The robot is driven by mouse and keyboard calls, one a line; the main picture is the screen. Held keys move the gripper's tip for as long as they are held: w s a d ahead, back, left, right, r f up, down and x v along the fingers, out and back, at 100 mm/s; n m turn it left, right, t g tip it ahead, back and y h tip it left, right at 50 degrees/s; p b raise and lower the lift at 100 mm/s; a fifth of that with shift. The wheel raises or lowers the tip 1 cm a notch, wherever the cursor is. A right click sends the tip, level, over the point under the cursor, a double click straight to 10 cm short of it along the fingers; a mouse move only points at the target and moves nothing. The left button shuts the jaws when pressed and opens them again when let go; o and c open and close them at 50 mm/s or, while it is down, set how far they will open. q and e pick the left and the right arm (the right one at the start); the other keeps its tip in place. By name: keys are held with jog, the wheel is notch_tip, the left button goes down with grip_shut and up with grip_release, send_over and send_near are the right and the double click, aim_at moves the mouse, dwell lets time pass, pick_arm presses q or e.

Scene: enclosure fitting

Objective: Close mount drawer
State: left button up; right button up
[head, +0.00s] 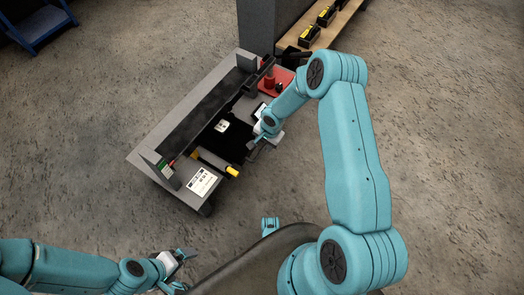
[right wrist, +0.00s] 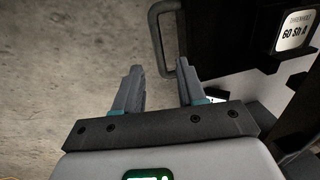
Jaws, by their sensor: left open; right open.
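A grey bench-like unit (head: 190,105) stands left of centre in the head view. A black drawer-like part (head: 232,140) with a white label (head: 222,126) sticks out from its right side. In the right wrist view a dark bar handle (right wrist: 163,45) sits on the black part's edge, beside a "60 Sh A" label (right wrist: 300,28). My right gripper (head: 254,147) is at the black part's outer side; its open, empty fingers (right wrist: 158,85) point toward the handle, which lies beyond the tips. My left gripper (head: 183,268) is open and empty, low over the floor.
A yellow-and-black tool (head: 215,164) and a white label plate (head: 202,181) are at the unit's near end. Red parts (head: 275,84) sit at its far end. A wooden shelf (head: 325,30) holds several black-yellow items.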

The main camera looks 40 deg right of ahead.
jog(key=f, duration=0.3)
jog(key=f+b, duration=0.1)
jog(key=shift+w+a+f, duration=0.25)
jog(key=shift+w+f, duration=0.15)
pick_arm(q)
jog(key=shift+w+f, duration=0.15)
jog(key=shift+f, duration=0.5)
pick_arm(e)
grip_shut()
